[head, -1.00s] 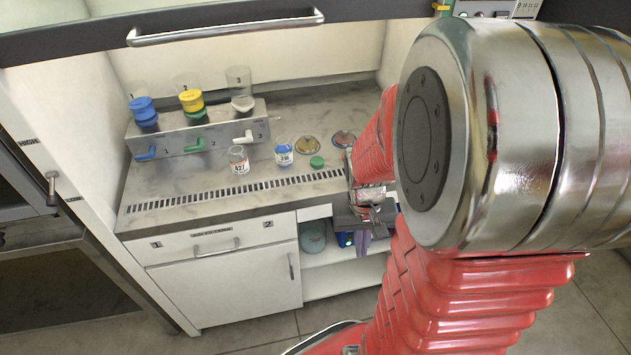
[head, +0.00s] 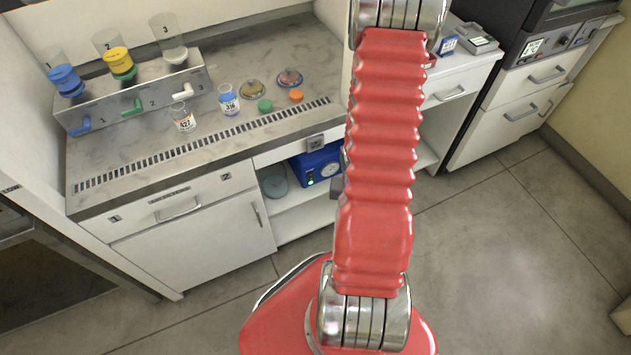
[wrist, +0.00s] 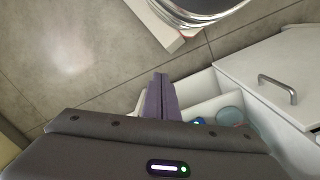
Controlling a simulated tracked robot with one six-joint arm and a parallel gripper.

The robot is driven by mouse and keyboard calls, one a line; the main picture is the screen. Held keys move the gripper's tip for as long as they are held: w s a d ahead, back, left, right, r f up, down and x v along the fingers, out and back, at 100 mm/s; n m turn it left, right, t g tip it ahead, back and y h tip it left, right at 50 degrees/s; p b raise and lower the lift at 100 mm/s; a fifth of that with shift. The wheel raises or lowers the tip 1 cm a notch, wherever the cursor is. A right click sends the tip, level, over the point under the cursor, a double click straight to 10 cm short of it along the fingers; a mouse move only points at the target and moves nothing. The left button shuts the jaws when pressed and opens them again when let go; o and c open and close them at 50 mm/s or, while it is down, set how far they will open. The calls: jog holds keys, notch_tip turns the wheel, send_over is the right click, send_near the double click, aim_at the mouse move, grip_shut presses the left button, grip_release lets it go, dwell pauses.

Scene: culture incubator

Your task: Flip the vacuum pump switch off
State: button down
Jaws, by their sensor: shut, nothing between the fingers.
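The vacuum pump, a blue box with a round gauge and a small green light (head: 318,165), stands in the open shelf bay under the bench. A small grey square plate (head: 316,142), perhaps the switch, is on the bench's front edge just above the pump; its lever position is too small to tell. My gripper (wrist: 160,97) shows in the wrist view with its purple fingers shut and empty. In the head view it is mostly hidden behind my red arm, right of the pump. In the wrist view the pump is largely hidden behind the gripper body.
A round teal item (head: 275,184) lies left of the pump. On the bench stand a filter manifold (head: 140,105) with several funnels, two labelled bottles (head: 228,100), and small caps. A white cabinet door (head: 195,240) is at left. The floor (head: 500,250) at right is clear.

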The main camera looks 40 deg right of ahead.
notch_tip(320, 180, down, 16)
jog(key=a+m+t, duration=0.2)
jog(key=m+t, duration=0.3)
jog(key=m, duration=0.1)
jog(key=w+d+r+m+t+h, duration=0.1)
jog(key=w+d+r+m+t, duration=0.1)
jog(key=w, duration=0.3)
jog(key=w+d+r+m+t+h, duration=0.2)
jog(key=w+r+m+t, duration=0.1)
jog(key=w+r+t, duration=0.1)
jog(key=shift+w+d+r, duration=0.3)
jog(key=shift+w+r, duration=0.25)
jog(key=shift+w, duration=0.55)
send_near(312, 178)
jog(key=x, duration=0.5)
jog(key=shift+s+a+f, duration=0.1)
jog(key=shift+s+f, duration=0.15)
jog(key=shift+w+f, duration=0.1)
jog(key=shift+w, duration=0.5)
jog(key=shift+w+d+f, duration=0.1)
jog(key=shift+d, duration=0.1)
jog(key=shift+w+f, duration=0.1)
jog(key=shift+w, duration=0.1)
